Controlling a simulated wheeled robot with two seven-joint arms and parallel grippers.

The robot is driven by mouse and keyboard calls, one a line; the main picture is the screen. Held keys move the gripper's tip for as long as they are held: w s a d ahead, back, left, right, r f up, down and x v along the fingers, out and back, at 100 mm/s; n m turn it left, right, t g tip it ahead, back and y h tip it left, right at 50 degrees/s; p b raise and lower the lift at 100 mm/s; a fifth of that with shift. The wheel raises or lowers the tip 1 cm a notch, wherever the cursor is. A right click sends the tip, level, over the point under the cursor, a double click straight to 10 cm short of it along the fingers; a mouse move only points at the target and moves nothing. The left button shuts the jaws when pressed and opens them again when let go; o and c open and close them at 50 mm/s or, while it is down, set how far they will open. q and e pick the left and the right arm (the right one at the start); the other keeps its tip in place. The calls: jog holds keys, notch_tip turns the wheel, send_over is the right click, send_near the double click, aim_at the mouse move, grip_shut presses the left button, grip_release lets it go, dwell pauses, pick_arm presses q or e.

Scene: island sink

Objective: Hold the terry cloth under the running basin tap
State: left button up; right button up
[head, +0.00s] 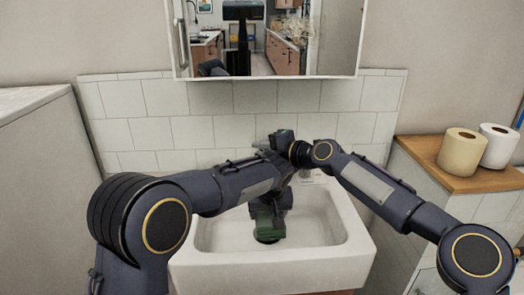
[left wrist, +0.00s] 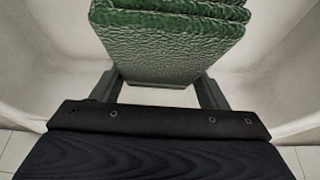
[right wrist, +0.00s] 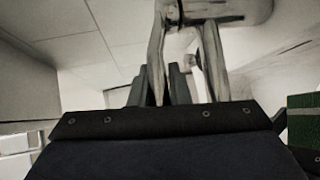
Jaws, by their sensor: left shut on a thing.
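The green terry cloth (head: 270,228) is folded in layers and hangs in the white basin (head: 345,243). My left gripper (left wrist: 160,92) is shut on the cloth (left wrist: 175,45), its fingers on either side of it. My right gripper (right wrist: 162,85) is above the basin, at the metal tap (right wrist: 156,50). Its fingers are close together around or beside a slim upright part of the tap; I cannot tell whether they grip it. The arms hide most of the tap in the head view. I cannot make out any water stream.
A mirror cabinet (head: 265,77) hangs above the tiled splashback (head: 210,130). A yellowish roll (head: 461,152) and a white roll (head: 499,146) stand on a wooden-topped cabinet (head: 440,180) at the right. A pale surface (head: 35,110) stands at the left. My two arms meet close together over the basin.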

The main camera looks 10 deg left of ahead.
grip_shut()
jog(key=shift+w+r+m+g+h, duration=0.15)
jog(key=shift+r+m+g+h, duration=0.15)
jog(key=shift+r, duration=0.05)
jog(key=o, duration=0.7)
grip_release()
jog(key=shift+c, duration=0.2)
jog(key=shift+d, duration=0.1)
jog(key=v, duration=1.1)
jog(key=shift+s+d, duration=0.25)
jog(key=shift+d, duration=0.05)
jog(key=shift+r, duration=0.15)
